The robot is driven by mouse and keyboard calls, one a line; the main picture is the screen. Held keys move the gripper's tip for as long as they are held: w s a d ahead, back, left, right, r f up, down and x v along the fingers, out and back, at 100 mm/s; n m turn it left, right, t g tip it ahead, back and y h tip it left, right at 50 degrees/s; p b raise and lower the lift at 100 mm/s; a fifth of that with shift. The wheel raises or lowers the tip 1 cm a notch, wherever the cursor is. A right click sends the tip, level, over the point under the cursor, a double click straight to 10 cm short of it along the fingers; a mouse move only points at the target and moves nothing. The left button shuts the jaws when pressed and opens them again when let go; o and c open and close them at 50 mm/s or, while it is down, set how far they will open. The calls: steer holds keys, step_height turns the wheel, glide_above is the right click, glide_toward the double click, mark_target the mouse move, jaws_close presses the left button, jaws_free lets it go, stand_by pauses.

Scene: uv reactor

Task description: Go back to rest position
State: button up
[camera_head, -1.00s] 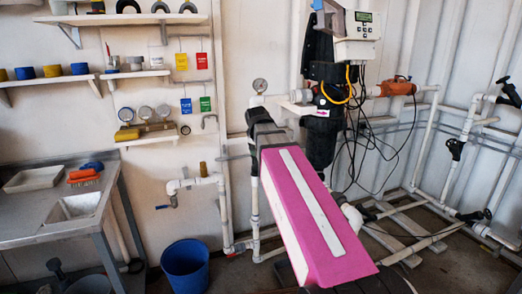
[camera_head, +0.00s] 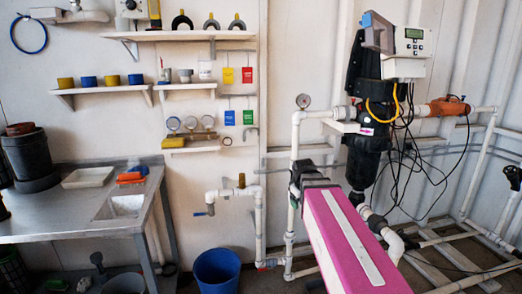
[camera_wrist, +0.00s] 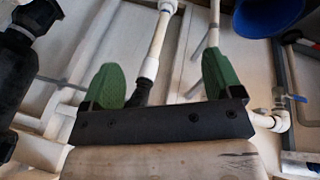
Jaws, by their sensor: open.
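My gripper (camera_wrist: 163,85) shows in the wrist view, with its two green fingers wide apart and a dark crossbar at their base. It is open, and nothing is held between the fingers. White pipes (camera_wrist: 158,45) and the wall show beyond and between the fingers. In the head view I cannot make out the fingertips. The black reactor unit (camera_head: 365,155) with its grey control box (camera_head: 411,41) is on the wall at the right.
A metal sink bench (camera_head: 70,222) stands at the left, with a white tray (camera_head: 88,177) on it. A blue bucket (camera_head: 217,271) is on the floor. Wall shelves (camera_head: 180,35) hang above. White pipes (camera_head: 259,220) run near the reactor.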

steer(key=s+f+m+g, duration=0.2)
steer(key=s+f, duration=0.4)
steer(key=f, duration=0.3)
steer(key=s+d+f+m+g+y, duration=0.1)
steer(key=s+f+m, duration=0.3)
steer(key=s+f, duration=0.3)
step_height(320, 180, down, 2)
steer(key=shift+f+g, duration=0.15)
steer(key=shift+g, duration=0.25)
